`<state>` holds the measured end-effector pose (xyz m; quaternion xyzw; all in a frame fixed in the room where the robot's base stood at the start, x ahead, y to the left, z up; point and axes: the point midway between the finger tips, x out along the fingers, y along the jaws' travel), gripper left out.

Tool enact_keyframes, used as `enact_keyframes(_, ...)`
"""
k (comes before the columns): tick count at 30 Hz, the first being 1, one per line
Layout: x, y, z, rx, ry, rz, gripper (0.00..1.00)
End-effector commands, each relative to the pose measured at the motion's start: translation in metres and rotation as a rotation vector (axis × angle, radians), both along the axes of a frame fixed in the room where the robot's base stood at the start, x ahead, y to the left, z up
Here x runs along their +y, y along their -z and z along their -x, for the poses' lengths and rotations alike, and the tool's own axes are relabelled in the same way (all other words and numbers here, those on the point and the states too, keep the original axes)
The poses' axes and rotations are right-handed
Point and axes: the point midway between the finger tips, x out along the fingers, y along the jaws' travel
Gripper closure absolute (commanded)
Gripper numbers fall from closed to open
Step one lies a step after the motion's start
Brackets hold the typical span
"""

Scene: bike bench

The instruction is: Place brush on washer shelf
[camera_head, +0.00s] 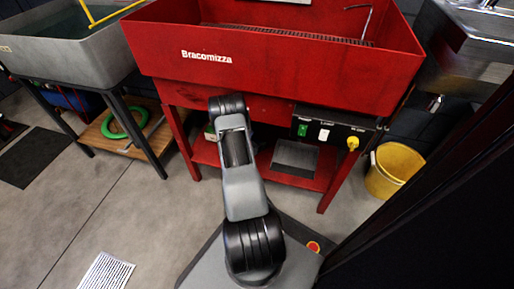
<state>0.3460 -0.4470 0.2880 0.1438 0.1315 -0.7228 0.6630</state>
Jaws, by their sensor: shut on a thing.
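The red parts washer (270,62), lettered "Bracomizza", stands in front of me. Its red lower shelf (325,178) shows between the legs, partly behind my arm. My arm reaches forward from my base to the washer's front, with a black joint at its far end. My gripper is not in view; the arm or the washer hides it. No brush can be made out. A small pale and green thing beside the arm, at the left end of the shelf, is too small and covered to name.
A grey panel (295,158) is on the shelf's right part, below a black switch box (333,131). A yellow bucket (394,170) stands right. A grey sink (75,50) and a wooden shelf with a green ring (108,124) are left. Paper (106,273) lies on open floor.

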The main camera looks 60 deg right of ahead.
Motion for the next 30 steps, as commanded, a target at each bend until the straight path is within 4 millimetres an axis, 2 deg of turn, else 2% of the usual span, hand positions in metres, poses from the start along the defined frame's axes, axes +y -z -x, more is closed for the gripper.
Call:
enact_keyframes(1, 0.0, 0.012, 0.0, 0.001, 0.001, -0.002, 0.54)
enact_keyframes(6, 0.0, 0.031, 0.0, 0.001, 0.0, 0.0, 0.54)
enact_keyframes(18, 0.0, 0.034, 0.0, 0.001, 0.0, 0.0, 0.54)
enact_keyframes(19, 0.0, 0.034, 0.0, 0.0, 0.0, 0.0, 0.3)
enact_keyframes(22, 0.0, 0.034, 0.0, 0.0, 0.0, 0.0, 0.2)
enact_keyframes(30, 0.0, 0.031, 0.0, 0.0, 0.0, 0.0, 0.2)
